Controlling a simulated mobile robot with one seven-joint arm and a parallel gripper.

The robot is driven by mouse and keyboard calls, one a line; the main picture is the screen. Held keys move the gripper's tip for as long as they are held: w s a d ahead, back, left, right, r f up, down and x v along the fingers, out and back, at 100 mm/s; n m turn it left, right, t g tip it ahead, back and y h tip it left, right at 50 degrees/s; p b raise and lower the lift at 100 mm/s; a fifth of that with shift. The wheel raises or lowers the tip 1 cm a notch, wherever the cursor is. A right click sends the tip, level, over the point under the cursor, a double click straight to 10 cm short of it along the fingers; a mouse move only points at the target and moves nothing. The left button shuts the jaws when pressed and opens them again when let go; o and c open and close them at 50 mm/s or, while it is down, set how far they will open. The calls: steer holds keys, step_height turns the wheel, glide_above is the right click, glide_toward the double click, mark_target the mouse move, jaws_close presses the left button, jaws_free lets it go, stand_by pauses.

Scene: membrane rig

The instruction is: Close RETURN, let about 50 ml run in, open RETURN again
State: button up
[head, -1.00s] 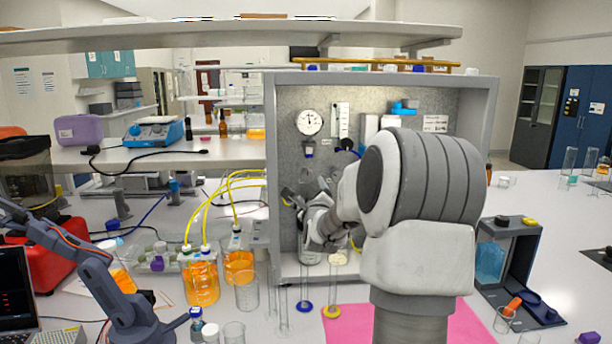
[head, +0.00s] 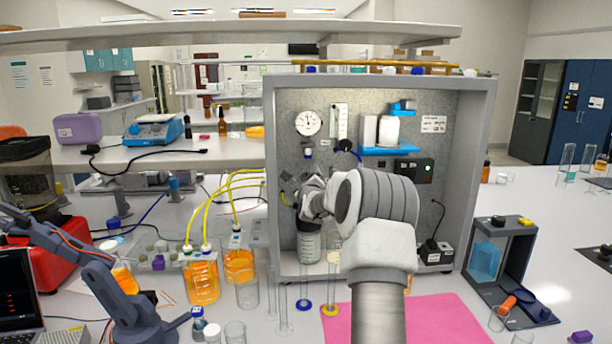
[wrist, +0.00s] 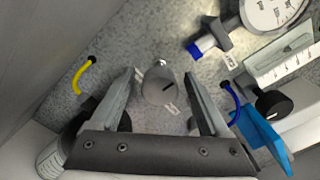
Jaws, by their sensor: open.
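A black knob (wrist: 272,105) sits to the right. In the head view my wrist (head: 312,197) is at the panel's left part and hides the knob. A clear marked vessel (head: 309,247) stands below it; its liquid level cannot be read.
In the wrist view a yellow tube (wrist: 82,74), a blue tube (wrist: 233,103), a gauge (wrist: 272,16) and a flowmeter (wrist: 283,62) surround the knob. Orange bottles (head: 203,282) and glass cylinders stand left of the rig. A pink mat (head: 440,322) lies in front.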

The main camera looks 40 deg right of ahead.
steer(key=shift+w, duration=0.1)
jaws_close()
stand_by(0.4)
